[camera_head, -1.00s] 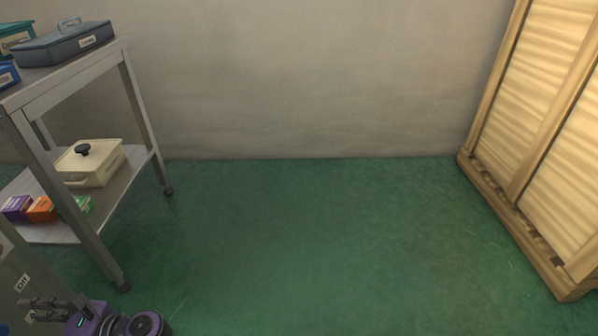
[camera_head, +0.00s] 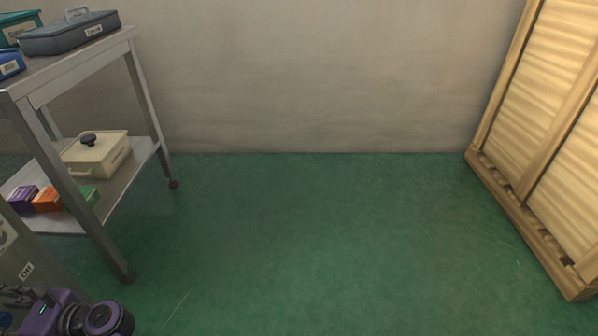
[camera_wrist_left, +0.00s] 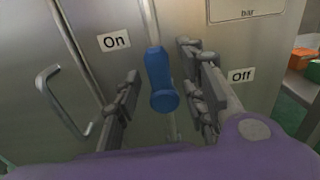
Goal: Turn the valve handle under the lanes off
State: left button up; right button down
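The blue valve handle (camera_wrist_left: 160,80) is in the middle of the left wrist view, in front of a grey metal panel (camera_wrist_left: 55,35). An "On" label (camera_wrist_left: 114,41) is left of it and an "Off" label (camera_wrist_left: 241,75) is right of it. My left gripper (camera_wrist_left: 163,100) is open, with one finger on each side of the handle. Gaps show between the handle and both fingers. In the head view, the left gripper (camera_head: 14,296) is at the lower left edge by an "Off" label (camera_head: 26,271), partly cut off. My right gripper is not in view.
A metal shelf (camera_head: 120,187) with a cream pot (camera_head: 97,157) and small boxes stands at left. A wooden-framed panel (camera_head: 560,120) stands at right. The green floor (camera_head: 320,240) between is clear. A curved door handle (camera_wrist_left: 60,105) is on the panel.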

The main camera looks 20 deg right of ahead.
pick_arm(q)
grip_shut()
jog(key=shift+f, duration=0.1)
jog(key=w+f+m+p, duration=0.1)
jog(key=m, duration=0.4)
jog(key=w+f+m+p, duration=0.1)
jog(key=m, duration=0.5)
jog(key=w+d+f+m+p, duration=0.1)
jog(key=m, duration=0.5)
jog(key=shift+f, duration=0.2)
jog(key=shift+m+p, duration=0.3)
jog(key=shift+f, duration=0.1)
dwell(0.4)
